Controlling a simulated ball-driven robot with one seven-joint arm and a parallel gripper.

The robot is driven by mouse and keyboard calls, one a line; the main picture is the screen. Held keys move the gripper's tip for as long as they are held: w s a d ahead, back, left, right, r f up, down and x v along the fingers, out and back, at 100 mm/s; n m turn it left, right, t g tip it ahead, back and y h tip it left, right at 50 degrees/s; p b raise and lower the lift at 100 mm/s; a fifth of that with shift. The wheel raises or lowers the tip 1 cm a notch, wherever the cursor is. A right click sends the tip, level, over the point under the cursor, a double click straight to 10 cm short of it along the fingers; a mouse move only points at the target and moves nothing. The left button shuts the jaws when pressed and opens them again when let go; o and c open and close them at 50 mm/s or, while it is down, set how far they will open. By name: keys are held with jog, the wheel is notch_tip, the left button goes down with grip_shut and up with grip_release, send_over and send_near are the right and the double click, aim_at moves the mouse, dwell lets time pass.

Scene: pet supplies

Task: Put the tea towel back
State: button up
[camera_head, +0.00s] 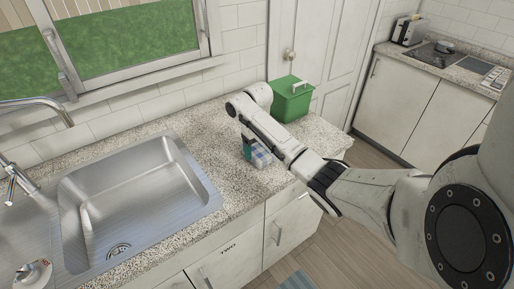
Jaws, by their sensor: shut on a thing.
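The tea towel (262,159), a small blue-and-white checked cloth, is at my gripper, over the speckled worktop (232,182) to the right of the sink. My gripper (249,148) points down and is shut on the towel. My arm reaches in from the right and hides part of the gripper and worktop. I cannot tell whether the towel touches the worktop.
A green box (291,105) with a white handle stands behind my arm. The steel sink (140,195) and tap (38,103) are at left. Below are closed cabinet fronts, one marked TWO (228,249). A blue mat (297,281) lies on the floor.

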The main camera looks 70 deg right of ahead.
aim_at(257, 150)
jog(key=o, duration=0.9)
jog(key=shift+o, duration=0.2)
notch_tip(257, 150, up, 12)
jog(key=p, duration=0.3)
jog(key=shift+p, duration=0.3)
jog(key=shift+r, duration=0.1)
